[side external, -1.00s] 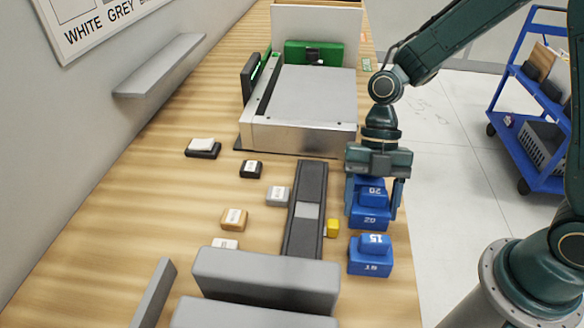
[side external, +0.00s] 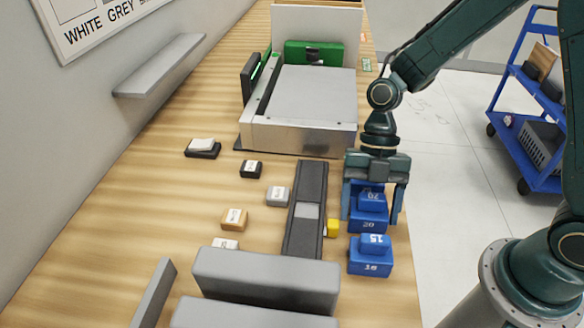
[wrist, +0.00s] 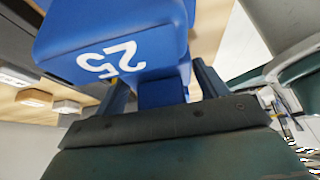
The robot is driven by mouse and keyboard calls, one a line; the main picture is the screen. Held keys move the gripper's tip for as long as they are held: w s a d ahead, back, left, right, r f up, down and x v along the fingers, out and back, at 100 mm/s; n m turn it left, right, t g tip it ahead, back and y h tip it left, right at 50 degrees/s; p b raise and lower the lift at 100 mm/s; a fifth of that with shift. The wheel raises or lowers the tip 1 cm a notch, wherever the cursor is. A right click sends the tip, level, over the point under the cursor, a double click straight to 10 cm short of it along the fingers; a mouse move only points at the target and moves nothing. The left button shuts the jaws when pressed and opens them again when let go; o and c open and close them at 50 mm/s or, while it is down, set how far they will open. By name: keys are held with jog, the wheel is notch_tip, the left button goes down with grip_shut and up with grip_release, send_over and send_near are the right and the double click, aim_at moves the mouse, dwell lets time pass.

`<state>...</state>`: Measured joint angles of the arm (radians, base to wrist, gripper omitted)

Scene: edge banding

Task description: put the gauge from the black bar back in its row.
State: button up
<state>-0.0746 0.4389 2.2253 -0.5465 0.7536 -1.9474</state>
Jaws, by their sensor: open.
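A blue stepped gauge marked 20 (side external: 368,222) stands at the right edge of the bench, behind a similar blue gauge marked 15 (side external: 370,262). My gripper (side external: 373,212) points down, with its fingers open on either side of the 20 gauge. In the wrist view, a blue block marked 25 (wrist: 110,45) is close to the camera. A smaller blue part (wrist: 162,93) shows between the fingers; I cannot tell which gauge it belongs to. The black bar (side external: 311,178) lies left of the gauges, with a grey piece (side external: 307,211) across its middle.
A small yellow block (side external: 333,228) sits between the bar and the gauges. Several small labelled blocks, including an orange one (side external: 234,219), are left of the bar. Grey rails (side external: 266,277) lie in front. A metal machine (side external: 300,135) stands behind. The left bench has free room.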

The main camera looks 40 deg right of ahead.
jog(key=shift+r, duration=0.15)
jog(key=v, duration=1.2)
dwell(0.4)
jog(key=s+d+r+m+t+h, duration=0.1)
jog(key=s+d+r+m+t, duration=0.2)
jog(key=m, duration=0.6)
jog(key=s+d+r+m+t+h, duration=0.1)
jog(key=s+d+r+m+t, duration=0.1)
jog(key=s+m, duration=0.4)
jog(key=s+d+r+m+t+h, duration=0.2)
jog(key=s+d+r+m+t, duration=0.1)
jog(key=m, duration=0.8)
jog(key=shift+s+d+r+m+t, duration=0.3)
jog(key=shift+s+r+m+t, duration=0.1)
jog(key=shift+s+t, duration=0.5)
